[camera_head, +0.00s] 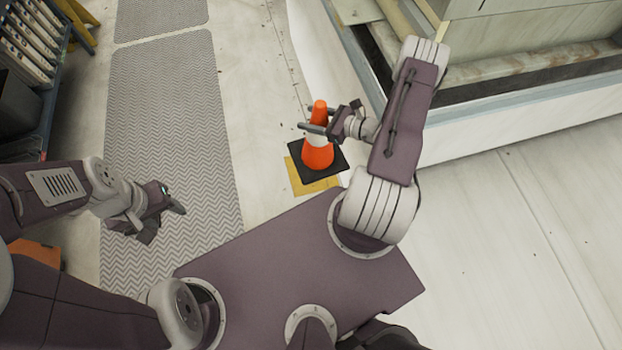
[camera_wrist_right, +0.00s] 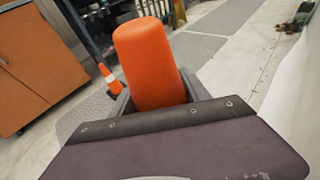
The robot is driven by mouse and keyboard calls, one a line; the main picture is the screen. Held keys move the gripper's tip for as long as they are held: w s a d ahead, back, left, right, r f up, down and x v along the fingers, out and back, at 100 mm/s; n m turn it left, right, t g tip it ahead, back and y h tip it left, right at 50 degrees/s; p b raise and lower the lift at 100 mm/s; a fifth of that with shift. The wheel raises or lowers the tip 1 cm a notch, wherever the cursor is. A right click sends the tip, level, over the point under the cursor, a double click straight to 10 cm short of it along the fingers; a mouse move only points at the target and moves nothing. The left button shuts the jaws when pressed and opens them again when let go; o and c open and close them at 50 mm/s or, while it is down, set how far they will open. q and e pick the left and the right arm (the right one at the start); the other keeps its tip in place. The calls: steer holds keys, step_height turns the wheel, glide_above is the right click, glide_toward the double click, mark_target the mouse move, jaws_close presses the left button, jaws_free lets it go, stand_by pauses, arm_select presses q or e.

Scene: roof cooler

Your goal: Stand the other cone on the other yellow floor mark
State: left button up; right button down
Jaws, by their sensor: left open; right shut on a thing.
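An orange cone (camera_head: 317,154) with a white band and black square base stands upright over a yellow floor mark (camera_head: 313,187). The mark shows along the base's left and near sides; I cannot tell whether the base touches it. My right gripper (camera_head: 318,119) is shut on this cone's upper part, which fills the middle of the right wrist view (camera_wrist_right: 150,65). A second orange cone (camera_wrist_right: 111,80) with a white band stands in the background of that view. My left gripper (camera_head: 163,213) is open and empty, above the patterned mat.
A grey patterned mat (camera_head: 165,110) runs along the floor at left. A shelf rack (camera_head: 40,60) stands at the far left. A pale structure with a raised edge (camera_head: 520,115) is at upper right. An orange cabinet (camera_wrist_right: 38,70) shows in the wrist view.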

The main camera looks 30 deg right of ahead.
steer(key=w+d+f+m+t+h+b, duration=0.1)
steer(key=w+d+f+m+h+b, duration=0.1)
steer(key=d+f+b, duration=0.45)
steer(key=w+d+f+m+t+h+b, duration=0.1)
steer(key=w+d+f+m+h+b, duration=0.15)
steer(key=f+b, duration=0.75)
steer(key=w+d+f+m+h+b, duration=0.15)
steer(key=d+f+b, duration=0.4)
steer(key=f, duration=0.55)
steer(key=w+a+f+b, duration=0.6)
steer(key=a+f+b, duration=0.3)
steer(key=f+b, duration=0.1)
steer(key=shift+w+a+f+t+h, duration=0.15)
steer(key=shift+a+f+t+h, duration=0.2)
steer(key=shift+f, duration=0.2)
steer(key=c, duration=0.5)
jaws_free()
